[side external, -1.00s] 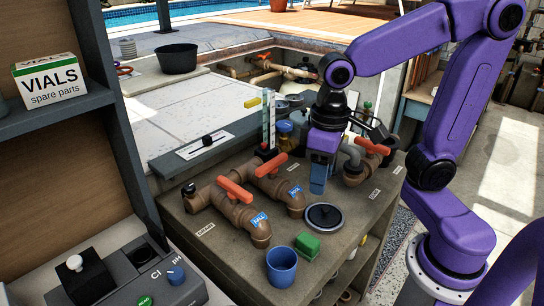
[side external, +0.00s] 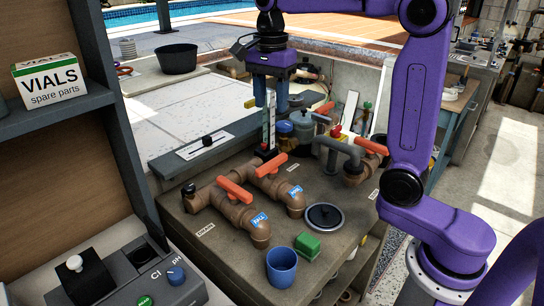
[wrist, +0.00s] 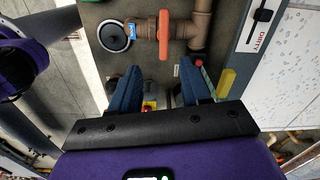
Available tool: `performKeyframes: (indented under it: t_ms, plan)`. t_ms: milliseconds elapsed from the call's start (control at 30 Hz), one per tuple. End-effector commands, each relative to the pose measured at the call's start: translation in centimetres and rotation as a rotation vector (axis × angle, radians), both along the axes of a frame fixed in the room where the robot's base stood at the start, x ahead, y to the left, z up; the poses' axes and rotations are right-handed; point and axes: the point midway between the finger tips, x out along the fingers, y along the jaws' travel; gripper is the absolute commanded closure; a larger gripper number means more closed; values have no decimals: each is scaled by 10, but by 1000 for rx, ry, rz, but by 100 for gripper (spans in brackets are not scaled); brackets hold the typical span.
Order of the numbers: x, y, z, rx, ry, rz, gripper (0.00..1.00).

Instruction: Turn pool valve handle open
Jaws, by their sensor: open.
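Several brown pipe valves with orange-red handles stand on the grey bench. In the side view they are a left valve handle (side external: 235,192), a middle valve handle (side external: 271,164) and a right valve handle (side external: 371,146). The left and middle pipes carry blue labels, too small to read surely. My gripper (side external: 270,106) is open and empty, raised above the back of the bench, behind the middle valve in the picture. In the wrist view, one orange handle (wrist: 163,35) lies ahead of my spread fingers (wrist: 160,78), apart from them, beside a blue label.
A shelf unit (side external: 130,150) borders the left.

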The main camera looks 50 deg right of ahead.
Motion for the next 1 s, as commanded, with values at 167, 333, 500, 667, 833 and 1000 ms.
performKeyframes:
  t_ms: [167, 333, 500, 667, 833, 1000]
  plan:
    - [8, -11, 8, 0, 1, -157, 53]
    - [9, -14, 6, 0, 4, -196, 53]
    - [9, -14, -12, -1, 6, -195, 53]
    - [8, -14, -41, -1, 8, -195, 53]
    - [8, -14, -73, -1, 7, -193, 53]
    - [8, -14, -105, -1, 8, -192, 53]
